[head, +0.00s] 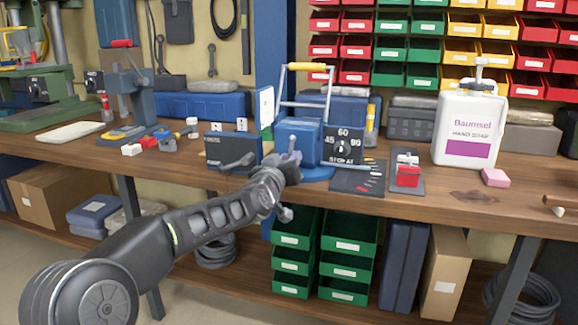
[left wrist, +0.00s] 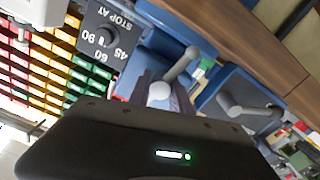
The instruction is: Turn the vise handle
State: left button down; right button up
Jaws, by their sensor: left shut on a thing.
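A blue bench device (head: 297,141) stands near the front edge of the workbench, beside a black dial panel (head: 343,146) marked 45, 60, 90 and STOP AT. My left gripper (head: 288,168) is at its front, low down. In the left wrist view a grey ball-ended handle (left wrist: 176,72) sticks out from this device, right at the gripper's jaws. The gripper is shut on this handle; the fingertips are mostly hidden. A second grey handle (left wrist: 240,109) sits on a dark blue box (head: 220,151) to the left, apart from the gripper. My right gripper is not in view.
A tall frame with a yellow grip (head: 307,66) rises above the blue device. Green drawers (head: 347,256) are under the bench (head: 440,195).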

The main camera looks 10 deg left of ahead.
pick_arm(q)
jog(key=n+b, duration=0.1)
jog(key=n, duration=0.3)
jog(key=shift+n+b, duration=0.3)
jog(key=shift+b, duration=0.1)
jog(key=n+b, duration=0.1)
jog(key=n, duration=0.4)
jog(key=shift+n+b, duration=0.3)
jog(key=shift+b, duration=0.05)
jog(key=n+b, duration=0.1)
jog(key=n, duration=0.4)
jog(key=shift+r, duration=0.1)
jog(key=n+b, duration=0.1)
jog(key=n, duration=0.5)
jog(key=shift+r+b, duration=0.1)
jog(key=shift+b, duration=0.25)
jog(key=c, duration=1.2)
grip_release()
jog(key=shift+w, duration=0.1)
jog(key=shift+f, duration=0.2)
